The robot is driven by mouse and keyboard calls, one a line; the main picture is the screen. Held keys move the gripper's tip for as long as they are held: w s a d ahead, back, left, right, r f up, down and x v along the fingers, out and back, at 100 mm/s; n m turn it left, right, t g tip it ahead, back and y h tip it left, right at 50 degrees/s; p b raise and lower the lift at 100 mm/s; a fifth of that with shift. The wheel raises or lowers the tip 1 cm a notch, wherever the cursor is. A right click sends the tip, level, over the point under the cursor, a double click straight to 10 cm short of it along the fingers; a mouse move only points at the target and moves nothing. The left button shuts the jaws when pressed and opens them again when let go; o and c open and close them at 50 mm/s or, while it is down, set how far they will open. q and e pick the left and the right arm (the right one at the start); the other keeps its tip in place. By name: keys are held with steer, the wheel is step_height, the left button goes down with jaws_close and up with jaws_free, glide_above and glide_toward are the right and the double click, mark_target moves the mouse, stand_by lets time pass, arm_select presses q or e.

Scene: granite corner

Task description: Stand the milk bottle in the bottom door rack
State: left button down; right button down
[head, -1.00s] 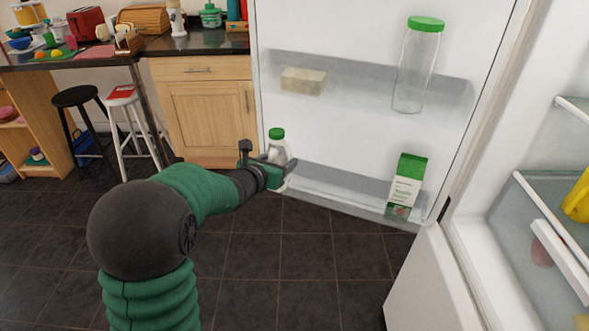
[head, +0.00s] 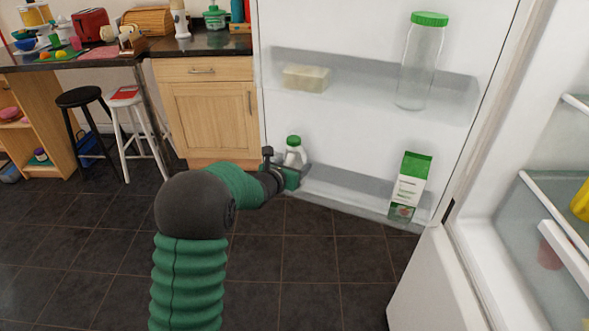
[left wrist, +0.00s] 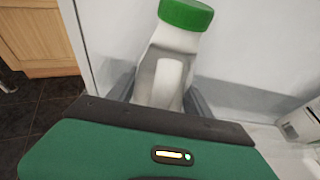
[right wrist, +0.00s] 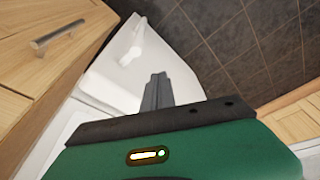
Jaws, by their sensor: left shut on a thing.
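The milk bottle (head: 294,155) is white with a green cap and stands about upright at the left end of the bottom door rack (head: 345,187). My left gripper (head: 290,172) is shut on it from the left. In the left wrist view the bottle (left wrist: 168,62) is between the fingers; its base is hidden by the gripper body, so I cannot tell whether it touches the rack floor. My right gripper (right wrist: 158,92) shows only in its own wrist view, its fingers close together with nothing seen between them.
A green and white carton (head: 410,185) stands at the right of the bottom rack. The upper rack (head: 360,85) holds a pale tub (head: 305,78) and a tall green-lidded jar (head: 421,62). The bottom rack is clear between bottle and carton. Stools stand at left.

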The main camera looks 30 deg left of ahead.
arm_select(q)
steer(key=shift+r, duration=0.1)
steer(key=shift+c, duration=2.2)
jaws_free()
steer(key=shift+s, duration=0.1)
steer(key=p+v, duration=0.1)
steer(key=v, duration=1.1)
steer(key=s+d+f+m+g+h, duration=0.3)
steer(key=s+d+f+m, duration=0.15)
steer(key=d+m, duration=0.45)
steer(key=s+d+f+m+g+h, duration=0.3)
steer(key=s+d+f+m, duration=0.15)
steer(key=d+m, duration=0.4)
steer(key=s+d+f+m+g+y, duration=0.1)
steer(key=s+f+m+g+y, duration=0.1)
steer(key=s+m, duration=0.4)
steer(key=s+d+f+m+g+y, duration=0.1)
steer(key=s+m, duration=0.5)
steer(key=m, duration=0.8)
step_height(320, 180, down, 3)
steer(key=shift+d+f+g+y, duration=0.15)
steer(key=shift+d+g+y, duration=0.3)
steer(key=shift+g, duration=0.65)
